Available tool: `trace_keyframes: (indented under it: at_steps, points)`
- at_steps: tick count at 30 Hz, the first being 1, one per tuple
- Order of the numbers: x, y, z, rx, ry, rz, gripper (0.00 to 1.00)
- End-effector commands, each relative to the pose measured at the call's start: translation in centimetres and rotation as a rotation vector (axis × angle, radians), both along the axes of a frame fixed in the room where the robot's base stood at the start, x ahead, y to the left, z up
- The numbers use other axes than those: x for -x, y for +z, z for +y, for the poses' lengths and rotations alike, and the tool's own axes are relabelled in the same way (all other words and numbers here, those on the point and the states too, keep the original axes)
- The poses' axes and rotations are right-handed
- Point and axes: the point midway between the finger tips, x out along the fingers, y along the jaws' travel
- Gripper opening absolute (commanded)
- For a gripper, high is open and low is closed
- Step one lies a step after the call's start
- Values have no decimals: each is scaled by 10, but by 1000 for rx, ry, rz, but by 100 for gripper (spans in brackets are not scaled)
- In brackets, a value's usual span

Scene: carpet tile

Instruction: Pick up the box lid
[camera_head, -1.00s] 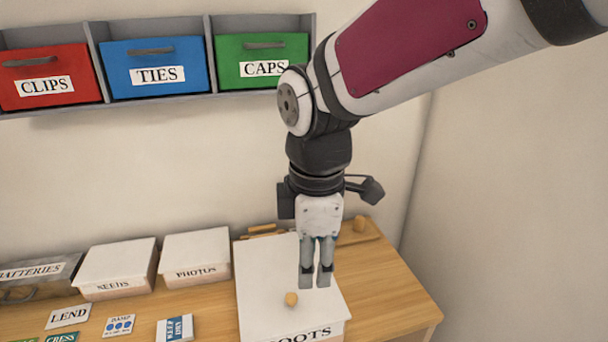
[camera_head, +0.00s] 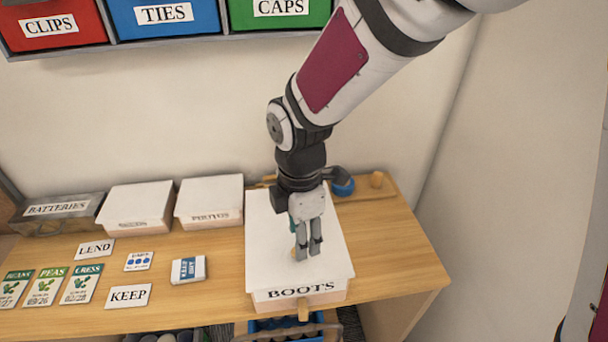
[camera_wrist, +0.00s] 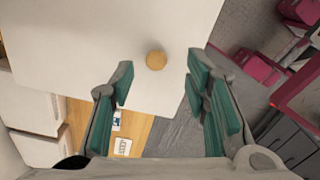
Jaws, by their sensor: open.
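The white lid (camera_head: 278,238) lies flat on the box labelled BOOTS (camera_head: 300,297) on the wooden table. Its round wooden knob (camera_wrist: 156,60) shows in the wrist view, ahead of and between the fingers; in the head view it is mostly hidden behind my gripper. My gripper (camera_head: 308,253) points down over the lid, right by the knob. The wrist view shows its green-padded fingers (camera_wrist: 160,85) spread apart with nothing between them. I cannot tell the exact height of the fingertips above the lid.
White boxes (camera_head: 209,200) and a batteries box (camera_head: 58,212) stand along the wall at left. Seed packets and cards, with a KEEP card (camera_head: 129,296), lie at front left. Drawers hang above. A wooden tray (camera_head: 365,190) sits behind the box.

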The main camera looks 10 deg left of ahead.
Motion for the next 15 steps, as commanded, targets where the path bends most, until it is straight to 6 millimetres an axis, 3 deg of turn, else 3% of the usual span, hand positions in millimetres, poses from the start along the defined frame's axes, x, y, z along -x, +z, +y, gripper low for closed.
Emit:
trace_keyframes:
  at_steps: [15]
  points:
    - [-2, -50, 6, 1, 0, 2, 43]
